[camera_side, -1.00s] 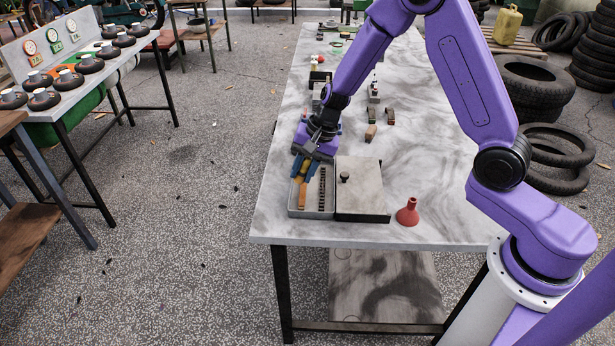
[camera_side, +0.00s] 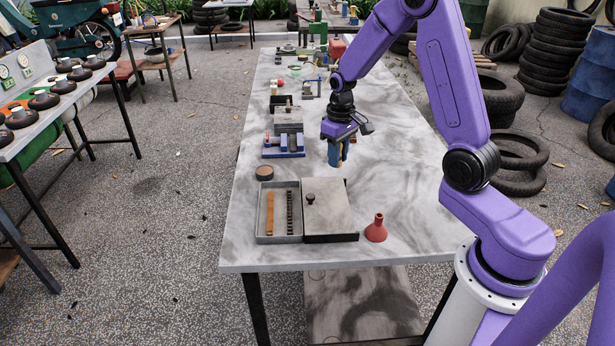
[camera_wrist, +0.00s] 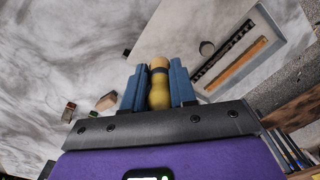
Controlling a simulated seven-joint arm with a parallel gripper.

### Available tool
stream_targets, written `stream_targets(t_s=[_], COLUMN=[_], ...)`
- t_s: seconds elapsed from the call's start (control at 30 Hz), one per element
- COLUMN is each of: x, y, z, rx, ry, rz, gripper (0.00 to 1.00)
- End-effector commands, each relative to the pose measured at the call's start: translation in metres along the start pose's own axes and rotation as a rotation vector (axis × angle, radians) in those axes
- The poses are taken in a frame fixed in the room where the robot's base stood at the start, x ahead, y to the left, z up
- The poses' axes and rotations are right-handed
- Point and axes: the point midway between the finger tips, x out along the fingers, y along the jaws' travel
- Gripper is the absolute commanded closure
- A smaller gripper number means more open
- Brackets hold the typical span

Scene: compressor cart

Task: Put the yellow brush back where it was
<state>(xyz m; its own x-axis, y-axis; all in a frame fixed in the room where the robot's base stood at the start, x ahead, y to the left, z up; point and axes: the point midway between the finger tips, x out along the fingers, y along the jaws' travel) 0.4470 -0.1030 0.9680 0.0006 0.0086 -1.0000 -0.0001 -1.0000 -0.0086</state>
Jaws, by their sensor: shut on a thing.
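My gripper (camera_side: 336,155) hangs above the table behind the grey case, its blue fingers pointing down. In the wrist view my gripper (camera_wrist: 158,88) is shut on the yellow brush (camera_wrist: 159,92), which sits upright between the fingers with a dark band and a tan end. In the side view only a little of the yellow brush (camera_side: 340,160) shows; the fingers hide the rest. The open grey case (camera_side: 262,238) holds an orange-brown strip (camera_side: 270,213) and a dark notched strip (camera_side: 290,211). The brush is clear of the case.
The case's lid half (camera_side: 328,222) with a black knob lies to the right of the open tray. A red funnel (camera_side: 376,230) stands right of it. A round brown tin (camera_side: 265,173) and a blue fixture (camera_side: 283,146) lie behind the case. The table's right side (camera_side: 400,200) is clear.

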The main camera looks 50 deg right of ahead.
Motion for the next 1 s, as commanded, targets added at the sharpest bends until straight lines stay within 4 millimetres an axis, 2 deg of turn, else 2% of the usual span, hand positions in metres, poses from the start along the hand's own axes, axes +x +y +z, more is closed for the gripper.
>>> stream_targets(t_s=[0.53, 0.8, 1.0], x=[0.039, 0.075, 0.09], y=[0.021, 0.028, 0.031], z=[-0.083, -0.113, -0.126], rx=[0.0, 0.0, 0.0], ry=[0.0, -0.001, 0.0], rz=[0.001, 0.0, 0.0], gripper=[1.0, 1.0, 1.0])
